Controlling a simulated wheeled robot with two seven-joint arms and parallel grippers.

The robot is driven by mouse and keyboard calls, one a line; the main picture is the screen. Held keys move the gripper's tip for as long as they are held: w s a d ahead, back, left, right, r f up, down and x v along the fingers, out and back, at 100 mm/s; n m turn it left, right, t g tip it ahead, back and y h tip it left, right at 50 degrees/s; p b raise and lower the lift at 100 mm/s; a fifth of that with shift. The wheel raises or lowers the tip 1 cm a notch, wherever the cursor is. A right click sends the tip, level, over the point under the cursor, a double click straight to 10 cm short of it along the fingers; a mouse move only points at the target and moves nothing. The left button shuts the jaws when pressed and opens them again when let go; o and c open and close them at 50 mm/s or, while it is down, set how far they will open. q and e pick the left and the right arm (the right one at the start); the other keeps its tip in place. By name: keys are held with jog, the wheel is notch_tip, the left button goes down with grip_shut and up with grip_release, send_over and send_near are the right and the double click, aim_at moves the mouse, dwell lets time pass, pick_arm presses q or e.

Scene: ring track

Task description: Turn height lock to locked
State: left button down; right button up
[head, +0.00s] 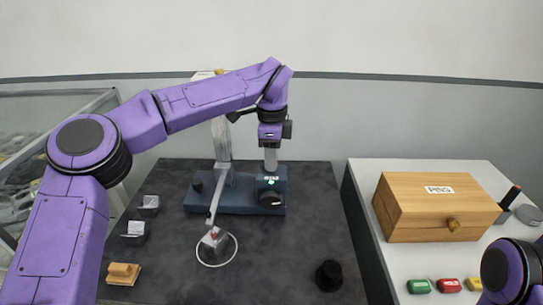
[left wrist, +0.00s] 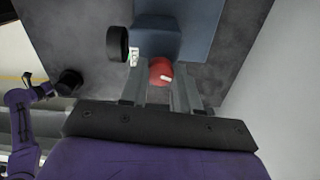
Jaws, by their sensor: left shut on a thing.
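My left gripper (head: 270,165) points down over the right end of the blue base, above a black dial (head: 270,199) and a lit green mark (head: 271,182). In the left wrist view, my left gripper (left wrist: 160,82) has its two grey fingers on either side of a round red knob (left wrist: 158,68) with a white mark, and is shut on it. The knob sits by the blue body (left wrist: 165,38); a small label (left wrist: 133,56) lies beside it, its words not readable. In the head view the knob is hidden. My right arm shows at the lower right; its gripper is unclear.
A tilted grey post stands on the blue base (head: 230,205), with a white ring (head: 203,258) in front. A black cylinder (head: 328,275) stands on the dark mat. A wooden box (head: 430,208) and coloured blocks (head: 448,285) are on the white table at right.

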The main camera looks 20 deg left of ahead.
pick_arm(q)
jog(key=m, duration=0.2)
jog(key=shift+r+m, duration=0.15)
jog(key=shift+m, duration=0.25)
jog(key=m+p, duration=0.1)
jog(key=m, duration=0.2)
jog(key=shift+m, duration=0.3)
jog(key=m+p, duration=0.2)
jog(key=m, duration=0.1)
jog(key=shift+r, duration=0.15)
jog(key=shift+m+p, duration=0.9)
jog(key=shift+m, duration=1.2)
jog(key=shift+w, duration=0.1)
jog(key=c, duration=0.8)
grip_release()
jog(key=shift+f, duration=0.2)
notch_tip(320, 180, up, 11)
jog(key=shift+f+b, duration=0.2)
jog(key=shift+b, duration=0.15)
